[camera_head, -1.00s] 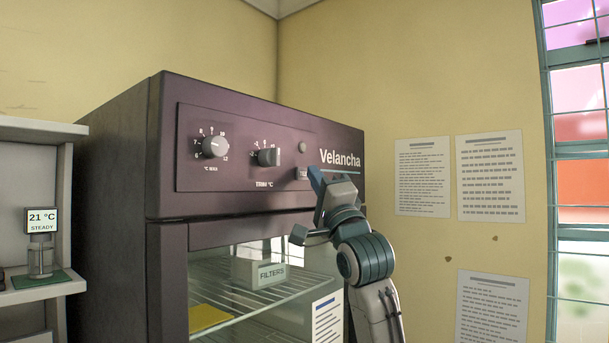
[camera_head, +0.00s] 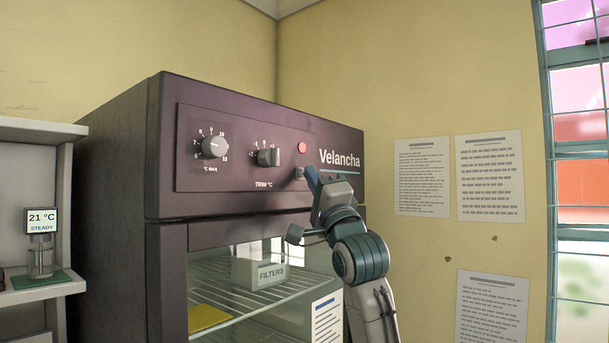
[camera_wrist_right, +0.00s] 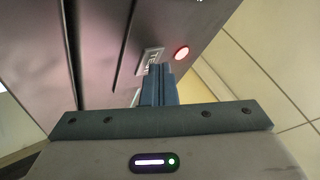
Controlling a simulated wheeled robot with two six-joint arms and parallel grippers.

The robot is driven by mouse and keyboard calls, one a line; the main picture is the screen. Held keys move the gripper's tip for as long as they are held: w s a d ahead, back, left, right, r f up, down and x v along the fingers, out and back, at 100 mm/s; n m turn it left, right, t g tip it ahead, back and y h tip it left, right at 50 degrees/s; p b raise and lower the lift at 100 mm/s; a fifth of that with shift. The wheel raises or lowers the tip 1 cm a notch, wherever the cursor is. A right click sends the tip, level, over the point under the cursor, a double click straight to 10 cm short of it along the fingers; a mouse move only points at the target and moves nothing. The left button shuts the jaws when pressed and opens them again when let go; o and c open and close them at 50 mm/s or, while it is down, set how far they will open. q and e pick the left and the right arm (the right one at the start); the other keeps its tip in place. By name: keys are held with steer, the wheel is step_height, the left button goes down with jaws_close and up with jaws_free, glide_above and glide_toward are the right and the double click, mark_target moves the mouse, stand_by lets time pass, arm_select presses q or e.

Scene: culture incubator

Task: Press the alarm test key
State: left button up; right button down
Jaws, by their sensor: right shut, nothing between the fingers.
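The alarm test key (camera_head: 299,173) is a small dark key on the incubator's upper panel, mostly hidden behind my right gripper in the head view. In the right wrist view the key's pale label plate (camera_wrist_right: 150,60) shows just beyond the fingertips. My right gripper (camera_head: 313,177) is shut and empty, its blue fingertips at the key; they appear to touch it. The closed fingers also show in the right wrist view (camera_wrist_right: 158,80). A round lamp (camera_head: 302,147) above the key glows red, and it shows red in the right wrist view (camera_wrist_right: 182,53). My left gripper is out of view.
The incubator (camera_head: 105,190) has a max-temperature dial (camera_head: 215,147) and a trim knob (camera_head: 268,157) left of the key. Its glass door shows a FILTERS box (camera_head: 262,272) inside. A shelf (camera_head: 40,130) stands left.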

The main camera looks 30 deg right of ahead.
steer(key=shift+s+d+b, duration=0.3)
steer(key=shift+s+b, duration=0.15)
steer(key=shift+s, duration=0.25)
steer(key=shift+s+f, duration=0.1)
steer(key=s+b, duration=0.1)
steer(key=s+d, duration=0.1)
steer(key=s, duration=0.1)
steer(key=s+d+b, duration=0.1)
steer(key=shift+s+b, duration=0.25)
steer(key=shift+b, duration=0.1)
